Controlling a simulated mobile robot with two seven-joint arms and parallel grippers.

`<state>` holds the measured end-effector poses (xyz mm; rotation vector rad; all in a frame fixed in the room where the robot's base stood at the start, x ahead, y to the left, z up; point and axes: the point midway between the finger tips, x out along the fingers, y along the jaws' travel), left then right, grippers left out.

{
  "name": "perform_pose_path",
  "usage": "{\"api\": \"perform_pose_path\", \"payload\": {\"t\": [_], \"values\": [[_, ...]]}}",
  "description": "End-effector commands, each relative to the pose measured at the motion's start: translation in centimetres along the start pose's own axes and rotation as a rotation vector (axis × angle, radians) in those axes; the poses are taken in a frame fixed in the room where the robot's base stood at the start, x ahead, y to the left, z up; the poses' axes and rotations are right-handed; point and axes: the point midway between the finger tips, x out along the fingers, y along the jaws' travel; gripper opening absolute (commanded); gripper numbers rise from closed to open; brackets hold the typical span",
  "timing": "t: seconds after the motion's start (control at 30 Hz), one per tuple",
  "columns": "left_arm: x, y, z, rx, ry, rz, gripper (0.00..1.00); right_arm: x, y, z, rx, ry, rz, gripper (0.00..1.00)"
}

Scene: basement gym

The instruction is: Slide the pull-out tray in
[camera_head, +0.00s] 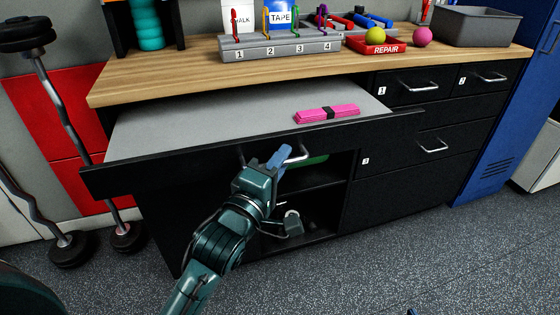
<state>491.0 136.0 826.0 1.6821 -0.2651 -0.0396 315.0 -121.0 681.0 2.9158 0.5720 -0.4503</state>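The pull-out tray (200,135) is a grey board with a black front, and it sticks out below the wooden worktop. A pink folded bundle with a dark band (327,113) lies on it at the right. A silver handle (300,153) is on the tray's front. My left gripper (279,156) is at the handle, with its blue fingertips in front of the bar's middle and hiding part of it. I cannot tell whether the fingers are closed around the bar or only beside it. My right gripper does not show.
The worktop (180,70) above holds a numbered rack (280,45), a red REPAIR tray (375,46) and a grey bin (484,26). Closed drawers (410,88) are to the right. An open shelf (318,178) lies below the tray. Barbells (70,248) stand at the left.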

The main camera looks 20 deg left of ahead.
Motion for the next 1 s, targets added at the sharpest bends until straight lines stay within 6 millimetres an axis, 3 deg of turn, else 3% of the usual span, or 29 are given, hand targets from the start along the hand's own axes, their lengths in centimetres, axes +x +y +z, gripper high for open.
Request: {"api": "perform_pose_path", "payload": {"t": [0.23,0.77,1.0], "values": [[0.0,0.0,0.0,0.000,0.000,0.000,0.00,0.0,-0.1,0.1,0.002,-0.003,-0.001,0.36],[0.2,0.0,-0.3,0.001,0.001,0.000,0.00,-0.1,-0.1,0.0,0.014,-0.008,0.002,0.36],[2.4,-0.3,-2.5,0.002,0.003,0.000,0.00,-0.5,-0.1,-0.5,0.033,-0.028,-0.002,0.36]]}}
